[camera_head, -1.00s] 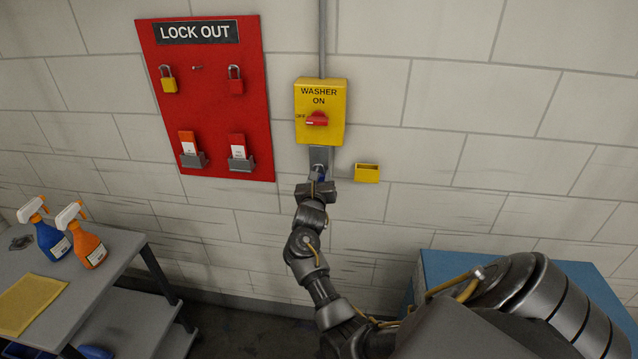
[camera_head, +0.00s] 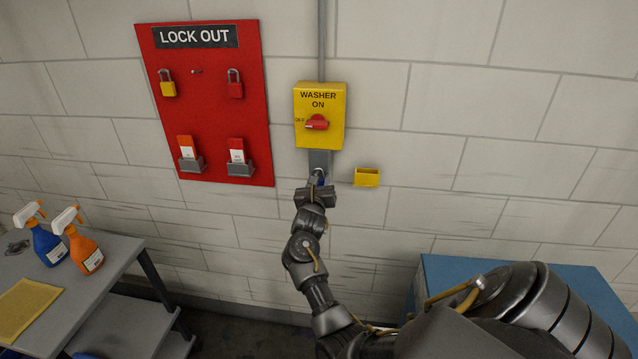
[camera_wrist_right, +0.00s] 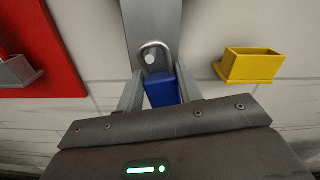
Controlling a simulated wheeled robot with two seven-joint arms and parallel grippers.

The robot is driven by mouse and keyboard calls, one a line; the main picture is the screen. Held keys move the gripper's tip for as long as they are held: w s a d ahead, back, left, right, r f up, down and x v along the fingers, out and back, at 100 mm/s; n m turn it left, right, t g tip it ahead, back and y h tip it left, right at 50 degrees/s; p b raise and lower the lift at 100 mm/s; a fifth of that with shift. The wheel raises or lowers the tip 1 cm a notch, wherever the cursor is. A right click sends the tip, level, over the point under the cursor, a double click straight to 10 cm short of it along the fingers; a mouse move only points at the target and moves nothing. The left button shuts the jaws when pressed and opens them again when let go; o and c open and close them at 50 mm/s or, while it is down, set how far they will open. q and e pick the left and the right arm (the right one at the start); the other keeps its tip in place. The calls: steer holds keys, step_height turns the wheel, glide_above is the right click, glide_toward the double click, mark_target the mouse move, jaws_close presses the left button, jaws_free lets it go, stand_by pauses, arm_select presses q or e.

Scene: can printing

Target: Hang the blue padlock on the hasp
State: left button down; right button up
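The blue padlock (camera_head: 320,178) is at the lower end of the grey hasp (camera_head: 319,158), below the yellow washer switch box (camera_head: 319,112). In the right wrist view, the blue padlock body (camera_wrist_right: 163,91) hangs slightly tilted. Its shackle appears to pass through the hole near the end of the hasp plate (camera_wrist_right: 152,15). My right gripper (camera_head: 319,187) is just below the hasp. In the wrist view its fingers (camera_wrist_right: 160,92) stand apart on either side of the padlock body and look open. My left gripper is not in view.
The red lockout board (camera_head: 217,115) holds a yellow padlock, a red padlock and tag holders; its middle peg is bare. A small yellow wall holder (camera_head: 367,177) is right of the hasp. A grey cart (camera_head: 95,285) with spray bottles stands at left, a blue cabinet (camera_head: 440,268) at right.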

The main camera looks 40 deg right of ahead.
steer(key=o, duration=0.5)
steer(key=shift+a, duration=0.1)
steer(key=b+v, duration=0.3)
steer(key=v, duration=0.4)
steer(key=shift+s+a, duration=0.15)
